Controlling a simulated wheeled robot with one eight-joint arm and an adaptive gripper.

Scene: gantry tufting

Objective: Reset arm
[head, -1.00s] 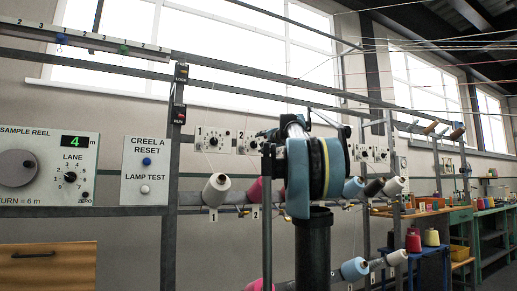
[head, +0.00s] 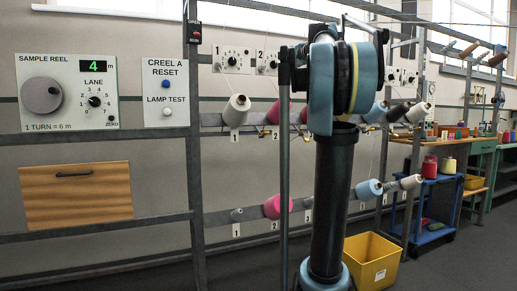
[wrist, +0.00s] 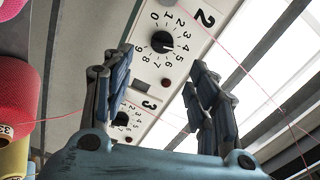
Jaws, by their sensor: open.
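My gripper (wrist: 160,100) shows in the wrist view with its two jointed blue fingers spread apart and nothing between them. Behind the gap is a white dial panel (wrist: 190,45) with a black knob and the number 2. In the head view my arm (head: 345,90) is folded up in the middle, and its gripper cannot be made out there.
The sample reel panel (head: 68,93) reads 4 m, above a wooden drawer (head: 77,195). Yarn cones (head: 237,110) sit on the rack rails. A yellow bin (head: 372,262) stands on the floor behind my arm. A blue trolley (head: 435,205) is at right. Pink yarn (wrist: 255,80) runs near my fingers.

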